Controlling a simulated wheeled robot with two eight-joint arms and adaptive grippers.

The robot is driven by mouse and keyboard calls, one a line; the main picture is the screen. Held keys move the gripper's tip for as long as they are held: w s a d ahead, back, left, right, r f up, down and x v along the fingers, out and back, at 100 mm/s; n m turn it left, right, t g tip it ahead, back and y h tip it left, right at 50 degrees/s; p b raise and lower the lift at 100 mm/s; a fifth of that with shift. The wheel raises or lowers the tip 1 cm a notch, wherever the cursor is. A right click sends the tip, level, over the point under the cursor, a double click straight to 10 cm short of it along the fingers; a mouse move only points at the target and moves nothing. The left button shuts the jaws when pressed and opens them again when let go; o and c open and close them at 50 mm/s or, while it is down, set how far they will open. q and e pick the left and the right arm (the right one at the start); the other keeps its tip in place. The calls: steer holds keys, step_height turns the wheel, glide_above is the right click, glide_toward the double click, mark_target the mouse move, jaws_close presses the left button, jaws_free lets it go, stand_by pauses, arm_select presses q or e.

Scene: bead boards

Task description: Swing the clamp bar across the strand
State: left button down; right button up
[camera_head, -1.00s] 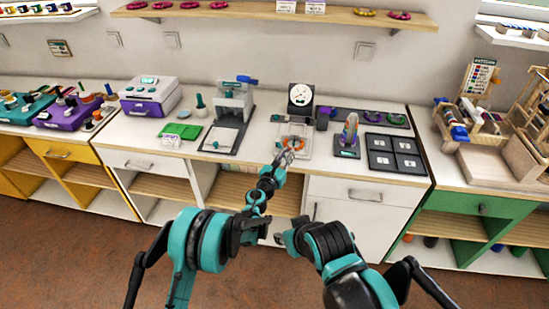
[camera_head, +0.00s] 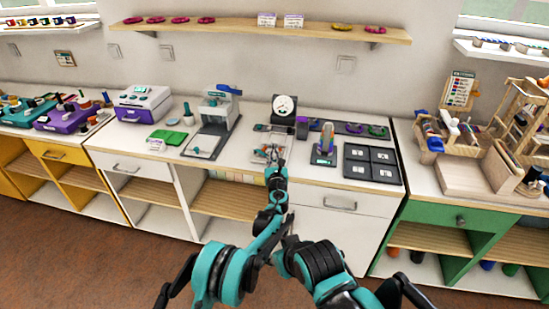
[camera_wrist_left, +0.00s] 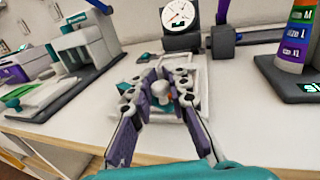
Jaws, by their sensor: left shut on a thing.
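My left gripper (camera_head: 272,156) is over the pale frame (camera_head: 259,139) below the white dial gauge (camera_head: 284,107). In the left wrist view, its fingers (camera_wrist_left: 158,92) are shut around a small pale knob (camera_wrist_left: 160,89), and the frame (camera_wrist_left: 201,74) lies beneath. Bits of orange and teal show beside the knob. I take the knob to be part of the clamp bar, but the fingers hide most of it. I cannot make out the strand or the bar's angle. My right gripper is not visible; only parts of its arm show low in the head view.
A grey press with a blue handle (camera_head: 228,91) stands left of the frame. Right of it are a colour-banded cone on a dark base (camera_head: 326,140) and a black tray with several squares (camera_head: 372,163). The white counter's front edge is close below the gripper.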

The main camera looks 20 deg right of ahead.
arm_select(q)
steer(key=shift+s+d, duration=0.1)
steer(key=shift+d, duration=0.05)
steer(key=c, duration=1.5)
jaws_free()
steer(key=shift+o, duration=0.2)
step_height(320, 180, up, 10)
